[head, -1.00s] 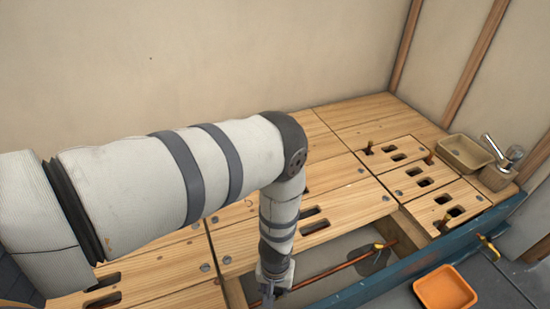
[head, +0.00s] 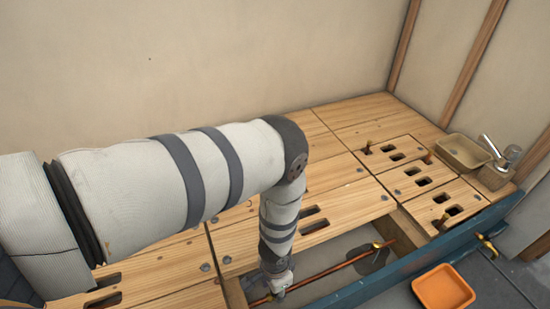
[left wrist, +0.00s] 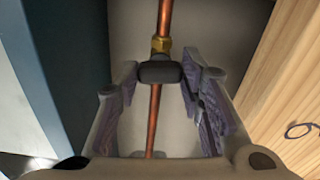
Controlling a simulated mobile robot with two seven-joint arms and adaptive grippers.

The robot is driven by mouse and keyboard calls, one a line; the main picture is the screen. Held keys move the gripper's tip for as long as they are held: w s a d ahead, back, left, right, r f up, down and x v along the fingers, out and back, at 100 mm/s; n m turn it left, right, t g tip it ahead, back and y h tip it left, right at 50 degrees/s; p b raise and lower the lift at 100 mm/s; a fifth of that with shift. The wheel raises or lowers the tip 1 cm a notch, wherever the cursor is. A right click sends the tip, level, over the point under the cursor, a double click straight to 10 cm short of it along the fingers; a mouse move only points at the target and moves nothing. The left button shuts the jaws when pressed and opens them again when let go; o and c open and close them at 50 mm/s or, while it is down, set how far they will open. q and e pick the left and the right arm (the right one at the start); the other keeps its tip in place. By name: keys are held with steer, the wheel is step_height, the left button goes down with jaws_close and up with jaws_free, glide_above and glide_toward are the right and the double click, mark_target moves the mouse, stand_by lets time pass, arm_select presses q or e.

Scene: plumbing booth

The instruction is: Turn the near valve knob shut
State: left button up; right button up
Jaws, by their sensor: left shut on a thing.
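My left gripper (head: 279,289) reaches down into the open channel in the wooden decking, over a copper pipe (head: 330,270). In the left wrist view the near valve knob (left wrist: 160,72), a dark bar, sits crosswise to the copper pipe (left wrist: 154,120), just below a brass fitting (left wrist: 160,45). My left gripper (left wrist: 160,76) is shut on this knob, with a finger at each end of it. The knob is hidden by the gripper in the head view. My right gripper is not in view.
Another brass fitting (head: 378,246) is farther along the pipe. A blue beam (head: 400,272) borders the channel. An orange tray (head: 444,288) lies beyond it. A tan tray (head: 464,152) and a wooden block holding a metal tool stand at the back right.

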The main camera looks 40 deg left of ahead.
arm_select(q)
steer(key=shift+m, duration=0.6)
steer(key=o, duration=1.2)
steer(key=shift+c, duration=0.2)
step_height(320, 180, up, 12)
